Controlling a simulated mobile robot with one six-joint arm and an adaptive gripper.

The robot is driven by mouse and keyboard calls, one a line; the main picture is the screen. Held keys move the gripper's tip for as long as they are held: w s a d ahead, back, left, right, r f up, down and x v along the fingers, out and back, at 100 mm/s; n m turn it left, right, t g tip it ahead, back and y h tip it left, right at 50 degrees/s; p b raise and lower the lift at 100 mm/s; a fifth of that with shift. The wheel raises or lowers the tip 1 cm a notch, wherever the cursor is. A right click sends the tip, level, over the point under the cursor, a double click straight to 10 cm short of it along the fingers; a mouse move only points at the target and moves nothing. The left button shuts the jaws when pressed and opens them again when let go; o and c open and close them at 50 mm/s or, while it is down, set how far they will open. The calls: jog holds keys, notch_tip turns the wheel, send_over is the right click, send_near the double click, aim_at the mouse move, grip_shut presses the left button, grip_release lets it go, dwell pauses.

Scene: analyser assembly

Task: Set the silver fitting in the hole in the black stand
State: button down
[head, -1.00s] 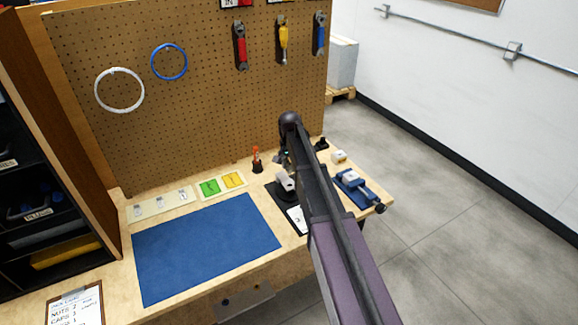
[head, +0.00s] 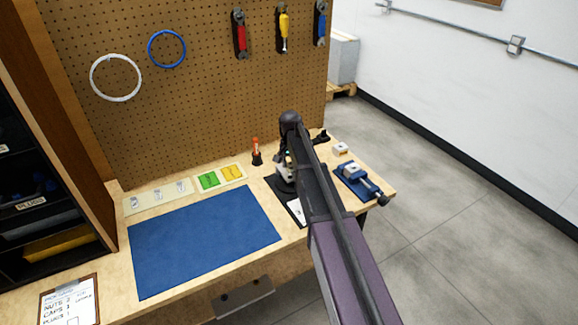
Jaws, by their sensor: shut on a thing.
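My gripper (head: 287,172) is partly in view below the arm's dark wrist, over the black base plate on the right part of the bench. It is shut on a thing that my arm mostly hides. A pale, silvery shape shows at the gripper, too small to make out clearly. A small black piece (head: 321,137) stands at the bench's back right, partly behind my arm; I cannot tell if it is the black stand. No hole can be made out.
A blue vise (head: 357,182) and a small pale block (head: 341,149) are right of my arm. An orange-topped tool (head: 256,151) stands near the pegboard (head: 200,110). Left are green (head: 209,180) and yellow (head: 232,173) pads and a clear blue mat (head: 205,243).

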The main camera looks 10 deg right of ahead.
aim_at(290, 171)
jog(key=shift+w+f+b, duration=0.1)
jog(key=shift+f+b, duration=1.55)
dwell(3.9)
dwell(0.6)
jog(key=shift+c, duration=1)
grip_release()
jog(key=shift+o, duration=1)
jog(key=shift+r+p, duration=3.5)
jog(key=shift+p, duration=0.05)
